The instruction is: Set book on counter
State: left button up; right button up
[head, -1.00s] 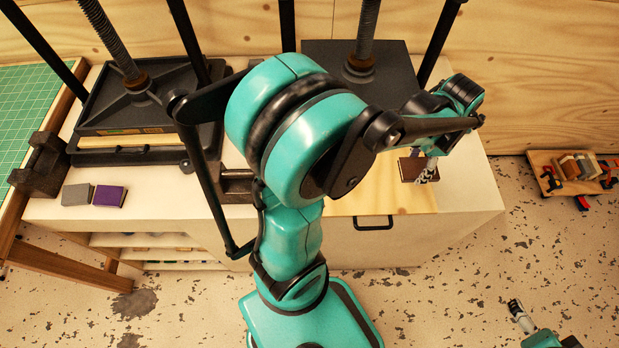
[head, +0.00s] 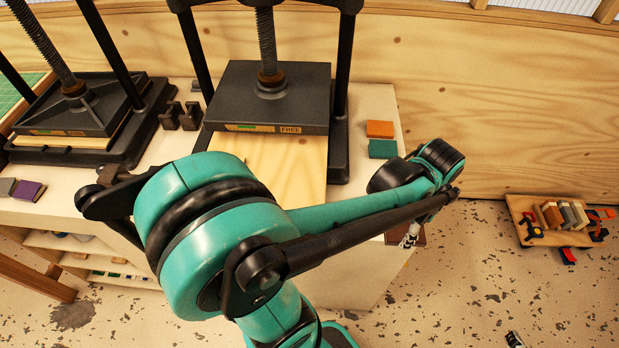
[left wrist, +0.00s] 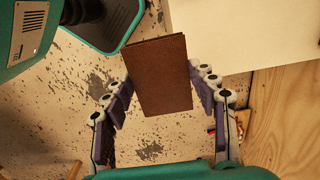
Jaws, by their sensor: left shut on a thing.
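A brown book (head: 419,238) is held in my left gripper (head: 410,236), just off the right side of the counter in the head view. In the left wrist view, the book (left wrist: 160,78) lies between the two fingers of the gripper (left wrist: 160,92), with speckled floor behind it. The counter (head: 381,101) has a cream top, and a pale part of it (left wrist: 235,30) shows beside the book in the left wrist view. My arm hides part of the counter. Only a tip of my right gripper (head: 514,339) shows at the bottom edge.
An orange book (head: 380,129) and a green book (head: 383,149) lie on the counter's right end. A black press (head: 267,97) stands beside them; another press (head: 80,110) stands left.

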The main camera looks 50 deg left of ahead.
pick_arm(q)
jog(key=shift+a, duration=0.15)
jog(key=w+a+f+b, duration=0.1)
jog(key=w+a+f, duration=0.1)
jog(key=a, duration=0.1)
jog(key=w+a+f+b, duration=0.1)
jog(key=w+a+f, duration=0.1)
jog(key=a, duration=0.1)
jog(key=w+a+f+b, duration=0.2)
jog(key=a+f, duration=0.1)
jog(key=shift+w+a, duration=0.15)
jog(key=shift+a, duration=0.15)
jog(key=shift+f+b, duration=0.85)
jog(key=shift+f, duration=1.15)
jog(key=shift+f, duration=0.1)
jog(key=o, duration=1.2)
